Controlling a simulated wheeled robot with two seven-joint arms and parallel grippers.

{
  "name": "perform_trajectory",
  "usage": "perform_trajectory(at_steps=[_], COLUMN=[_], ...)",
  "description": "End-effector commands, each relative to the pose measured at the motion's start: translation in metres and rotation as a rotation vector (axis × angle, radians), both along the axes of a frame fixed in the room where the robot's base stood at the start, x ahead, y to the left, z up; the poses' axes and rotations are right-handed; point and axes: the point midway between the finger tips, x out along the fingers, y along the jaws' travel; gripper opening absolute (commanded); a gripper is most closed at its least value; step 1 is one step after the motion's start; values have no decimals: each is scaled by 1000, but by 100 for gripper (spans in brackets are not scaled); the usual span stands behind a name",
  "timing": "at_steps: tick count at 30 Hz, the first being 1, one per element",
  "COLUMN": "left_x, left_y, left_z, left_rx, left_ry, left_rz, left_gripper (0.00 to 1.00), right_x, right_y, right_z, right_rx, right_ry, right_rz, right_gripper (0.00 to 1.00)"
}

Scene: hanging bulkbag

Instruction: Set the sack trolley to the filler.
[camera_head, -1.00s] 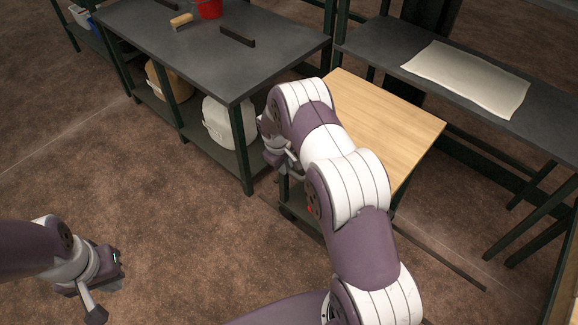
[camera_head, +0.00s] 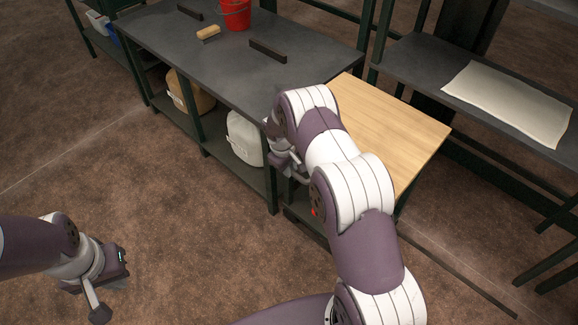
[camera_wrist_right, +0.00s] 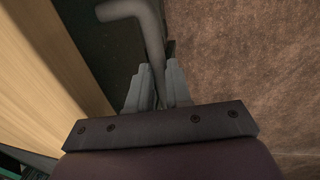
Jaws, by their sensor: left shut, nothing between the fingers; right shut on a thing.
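The sack trolley (camera_head: 400,128) is a low cart with a pale wooden top and a dark frame, right of centre in the head view. My right arm covers its left side. My right gripper (camera_wrist_right: 158,88) is shut on the trolley's grey bent handle (camera_wrist_right: 148,22), seen in the wrist view beside the wooden top. In the head view this gripper (camera_head: 288,168) is mostly hidden by my arm. My left gripper (camera_head: 110,285) is shut and empty over open floor at lower left. I cannot tell which structure is the filler.
A dark workbench (camera_head: 225,70) stands close left of the trolley, with a red bucket (camera_head: 236,14), a brush and dark bars on top and containers below. A shelf (camera_head: 415,60) with a pale flat sack (camera_head: 508,103) stands behind and right. Brown floor is clear at left.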

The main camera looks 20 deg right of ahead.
Motion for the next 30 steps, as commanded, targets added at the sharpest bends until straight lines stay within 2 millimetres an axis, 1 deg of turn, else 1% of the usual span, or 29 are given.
perform_trajectory(at_steps=[1, 3, 4, 6, 14, 17, 20, 24, 27, 30], left_x=[0, 0, 0, 0, 0, 0, 0, 0, 0, 0], left_y=[0, 0, 0, 0, 0, 0, 0, 0, 0, 0], left_z=[0, 0, 0, 0, 0, 3, 9, 18, 22, 24], left_rx=[0, 0, 0, 0, 0, 0, 0, 0, 0, 0], left_ry=[0, 0, 0, 0, 0, 0, 0, 0, 0, 0], left_rz=[0, 0, 0, 0, 0, 0, 0, 0, 0, 0], left_gripper=[0, 0, 0, 0, 0, 0, 0, 0, 0, 0], right_x=[6, 6, 6, 5, 3, 3, 2, -1, -3, -4], right_y=[2, 2, 2, 2, 1, 2, 6, 14, 19, 22], right_z=[3, 3, 3, 3, 2, 12, 35, 74, 97, 114], right_rx=[2, 1, 2, 2, 1, 1, 0, 0, 1, 1], right_ry=[-17, -19, -20, -17, -11, -13, -14, -14, -13, -14], right_rz=[2, 3, 3, 2, 1, 1, 3, 4, 4, 4], right_gripper=[0, 0, 25, 44, 44, 44, 44, 44, 44, 44])
